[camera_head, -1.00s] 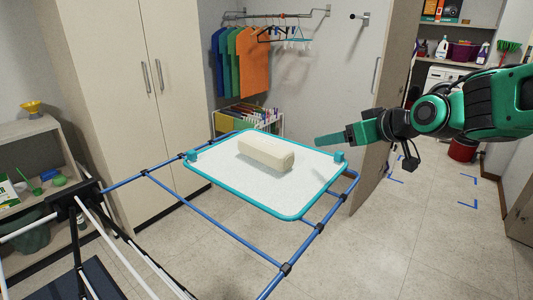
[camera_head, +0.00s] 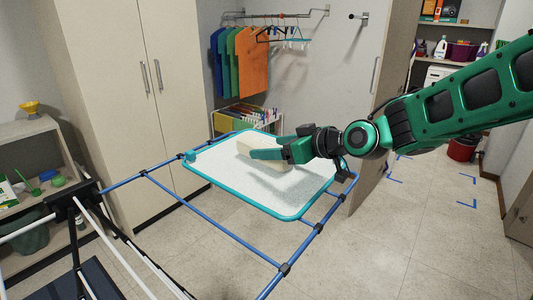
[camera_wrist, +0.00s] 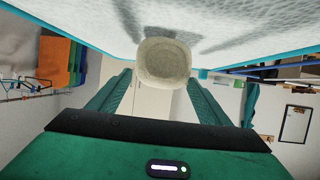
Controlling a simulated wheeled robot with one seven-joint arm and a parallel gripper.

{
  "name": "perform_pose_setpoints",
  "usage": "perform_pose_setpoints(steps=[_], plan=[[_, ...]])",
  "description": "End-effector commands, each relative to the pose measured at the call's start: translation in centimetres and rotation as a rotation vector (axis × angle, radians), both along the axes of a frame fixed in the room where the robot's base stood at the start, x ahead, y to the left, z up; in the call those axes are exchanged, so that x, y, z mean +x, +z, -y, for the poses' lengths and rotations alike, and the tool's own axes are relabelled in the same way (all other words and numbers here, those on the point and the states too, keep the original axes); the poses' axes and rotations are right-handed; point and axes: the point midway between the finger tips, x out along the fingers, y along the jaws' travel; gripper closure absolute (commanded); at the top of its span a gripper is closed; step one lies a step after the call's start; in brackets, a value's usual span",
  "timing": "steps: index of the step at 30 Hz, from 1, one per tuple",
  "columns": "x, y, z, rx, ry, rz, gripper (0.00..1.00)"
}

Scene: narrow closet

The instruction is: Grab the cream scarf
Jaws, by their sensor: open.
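In the wrist view the scarf's cream end (camera_wrist: 164,62) shows ahead of my gripper (camera_wrist: 158,95), between the two open fingers and toward the top of the picture. The fingers are apart. I cannot tell whether either finger touches the scarf.
The tray rests on the blue rails of a drying rack (camera_head: 210,218). Tall cabinet doors (camera_head: 125,90) stand behind on the left. Coloured shirts (camera_head: 240,62) hang at the back. A shelf (camera_head: 35,140) stands at far left. Open floor (camera_head: 400,230) lies to the right.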

Motion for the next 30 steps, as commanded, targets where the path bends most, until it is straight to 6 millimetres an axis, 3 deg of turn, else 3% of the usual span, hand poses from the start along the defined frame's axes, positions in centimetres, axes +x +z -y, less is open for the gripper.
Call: perform_pose_setpoints(steps=[7, 17, 23, 30], plan=[[2.2, -1.3, -2.2, -0.002, 0.002, -0.001, 0.28], [2.6, -1.5, -2.6, -0.001, 0.000, 0.001, 0.28], [2.6, -1.5, -2.6, -0.001, 0.000, 0.000, 0.76], [2.6, -1.4, -2.6, -0.001, 0.000, 0.001, 0.76]])
